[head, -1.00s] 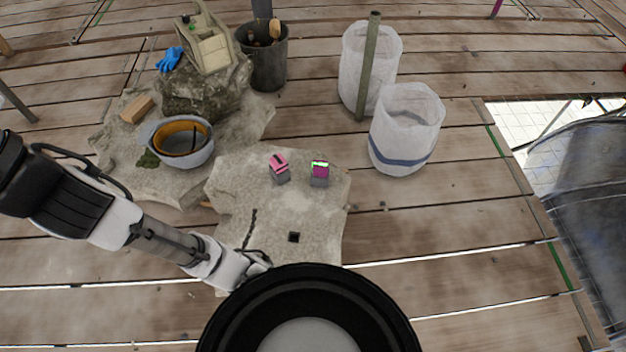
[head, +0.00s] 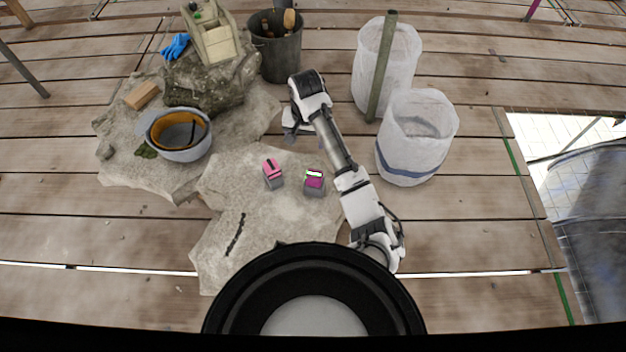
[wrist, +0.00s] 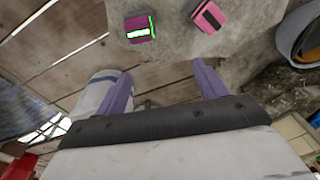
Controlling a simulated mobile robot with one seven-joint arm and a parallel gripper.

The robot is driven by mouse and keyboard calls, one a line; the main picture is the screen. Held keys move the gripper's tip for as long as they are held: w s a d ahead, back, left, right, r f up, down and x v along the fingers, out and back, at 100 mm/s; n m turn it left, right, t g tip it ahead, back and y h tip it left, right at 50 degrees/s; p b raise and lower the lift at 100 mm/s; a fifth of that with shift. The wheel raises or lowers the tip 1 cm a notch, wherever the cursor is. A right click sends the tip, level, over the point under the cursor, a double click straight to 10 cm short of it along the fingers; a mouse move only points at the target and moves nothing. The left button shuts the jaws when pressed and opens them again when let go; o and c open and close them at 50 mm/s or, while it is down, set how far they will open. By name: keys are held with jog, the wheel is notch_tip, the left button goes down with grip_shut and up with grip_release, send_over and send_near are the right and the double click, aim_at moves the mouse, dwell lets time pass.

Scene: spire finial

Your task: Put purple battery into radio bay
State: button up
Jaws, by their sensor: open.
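A purple block with a bright green-and-white edge, apparently the purple battery (head: 315,181), sits on a small grey block on the stone slab. It also shows at the top of the wrist view (wrist: 140,29). A pink block with a black mark (head: 271,167) sits on another grey block to its left, and in the wrist view (wrist: 208,17) to its right. My gripper (wrist: 165,85) is open and empty, its two purple fingers apart. In the head view my gripper end (head: 292,130) is above the slab's far edge, beyond both blocks. I cannot make out a radio bay.
Stone slabs (head: 225,220) lie on a plank deck. Two white bags (head: 415,140) and a green post (head: 382,65) stand at right. Open deck lies at left front.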

jog(key=shift+m+g, duration=0.3)
jog(key=shift+g, duration=0.2)
jog(key=f, duration=0.3)
jog(key=s+d+f, duration=0.1)
jog(key=f, duration=0.2)
jog(key=d+f, duration=0.1)
jog(key=f, duration=0.2)
jog(key=shift+s+d, duration=0.2)
jog(key=shift+d, duration=0.05)
jog(key=f, duration=0.2)
jog(key=s+f, duration=0.1)
jog(key=f, duration=0.1)
jog(key=shift+d+f, duration=0.1)
jog(key=shift+f, duration=0.8)
grip_shut()
